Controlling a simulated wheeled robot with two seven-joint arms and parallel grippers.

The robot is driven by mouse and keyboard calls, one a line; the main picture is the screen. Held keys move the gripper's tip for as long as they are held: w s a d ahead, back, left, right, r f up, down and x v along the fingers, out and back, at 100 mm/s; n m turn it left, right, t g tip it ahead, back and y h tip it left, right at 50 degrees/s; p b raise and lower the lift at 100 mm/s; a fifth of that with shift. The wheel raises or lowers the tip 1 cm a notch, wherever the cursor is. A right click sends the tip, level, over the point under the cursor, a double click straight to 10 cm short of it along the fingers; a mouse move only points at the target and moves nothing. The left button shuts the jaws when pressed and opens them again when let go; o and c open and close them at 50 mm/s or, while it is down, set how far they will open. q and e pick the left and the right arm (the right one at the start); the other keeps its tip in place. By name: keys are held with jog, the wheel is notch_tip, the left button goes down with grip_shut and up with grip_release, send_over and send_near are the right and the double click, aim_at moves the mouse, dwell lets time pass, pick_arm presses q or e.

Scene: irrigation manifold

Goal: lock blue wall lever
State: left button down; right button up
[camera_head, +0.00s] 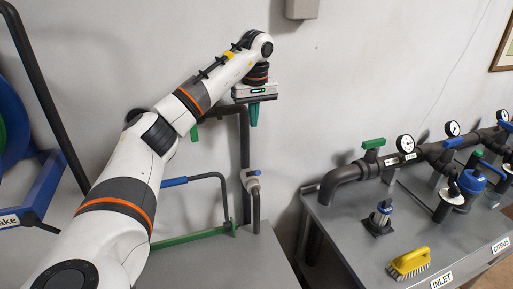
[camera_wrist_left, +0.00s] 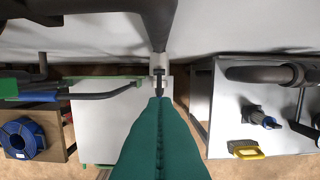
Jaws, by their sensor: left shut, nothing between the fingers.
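A grey pipe (camera_head: 244,150) runs down the wall to a pale valve body (camera_head: 251,180) with a small bluish part on top. A full blue lever on this valve is not clearly visible. The valve also shows in the left wrist view (camera_wrist_left: 159,72), just beyond the fingertips. My left gripper (camera_head: 254,122) has teal fingers, is shut and empty, and hangs above the valve close to the wall pipe. In the left wrist view its fingers (camera_wrist_left: 158,102) fill the lower middle. A blue-gripped bent bar (camera_head: 173,182) is left of the valve. My right gripper is out of view.
A green lever (camera_head: 195,133) shows behind my arm. On the right, a grey bench (camera_head: 335,215) carries pipes with gauges, a green-handled valve (camera_head: 373,143) and a yellow brush (camera_head: 408,263). A blue reel (camera_wrist_left: 20,138) shows at lower left in the wrist view.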

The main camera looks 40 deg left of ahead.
pick_arm(q)
jog(key=f+p, duration=0.1)
jog(key=f, duration=0.3)
jog(key=d+f+p, duration=0.1)
jog(key=f, duration=0.2)
jog(key=s+f, duration=0.1)
jog(key=f, duration=0.3)
jog(key=shift+d+f+p, duration=0.15)
jog(key=shift+f+p, duration=0.15)
jog(key=shift+p, duration=0.1)
jog(key=shift+s+d+f, duration=0.2)
jog(key=shift+d+f, duration=0.1)
jog(key=shift+f, duration=0.25)
